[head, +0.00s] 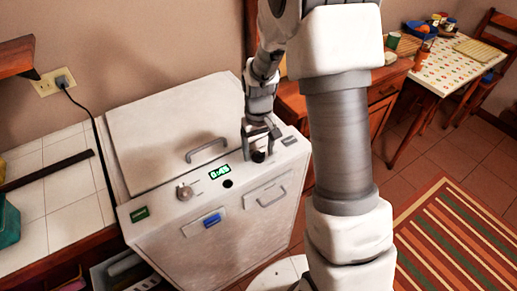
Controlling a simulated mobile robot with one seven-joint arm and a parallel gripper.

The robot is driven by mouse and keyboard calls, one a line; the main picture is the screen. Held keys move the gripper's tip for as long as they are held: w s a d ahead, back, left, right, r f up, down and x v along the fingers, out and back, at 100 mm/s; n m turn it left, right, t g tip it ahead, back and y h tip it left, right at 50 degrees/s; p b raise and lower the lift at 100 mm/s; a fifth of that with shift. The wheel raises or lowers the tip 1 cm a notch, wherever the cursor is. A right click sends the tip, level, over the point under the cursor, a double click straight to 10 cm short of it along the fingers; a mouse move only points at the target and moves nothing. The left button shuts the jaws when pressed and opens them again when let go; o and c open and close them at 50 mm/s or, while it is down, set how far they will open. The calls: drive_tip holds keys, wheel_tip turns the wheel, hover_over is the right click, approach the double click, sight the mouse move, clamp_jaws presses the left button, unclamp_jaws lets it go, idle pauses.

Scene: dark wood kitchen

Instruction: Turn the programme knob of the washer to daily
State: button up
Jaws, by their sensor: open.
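The white washer (150,130) stands in the middle left, with a sloping control panel along its front top edge. A light grey round knob (184,191) sits left of the green lit display (219,171). A dark round knob (258,157) sits at the right end of the panel. My gripper (259,148) points down over this dark knob, its fingers open around or just above it; whether they touch it I cannot tell. The knob markings are too small to read, so I cannot tell which knob sets the programme.
A lid handle (207,150) stands up behind the panel. A tiled counter (50,170) adjoins on the left. A table (440,65) stands far right.

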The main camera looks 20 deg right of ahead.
sight(259, 153)
wheel_tip(259, 153, up, 18)
drive_tip(key=p, duration=0.1)
drive_tip(key=shift+f, duration=0.25)
idle(0.5)
drive_tip(key=s+r+t, duration=0.2)
drive_tip(key=s+r, duration=0.2)
drive_tip(key=s, duration=0.6)
drive_tip(key=s+r+m+t, duration=0.1)
drive_tip(key=s+r+t, duration=0.2)
drive_tip(key=s, duration=0.7)
drive_tip(key=shift+s+r+m+t, duration=0.3)
drive_tip(key=shift+r, duration=0.25)
idle(0.7)
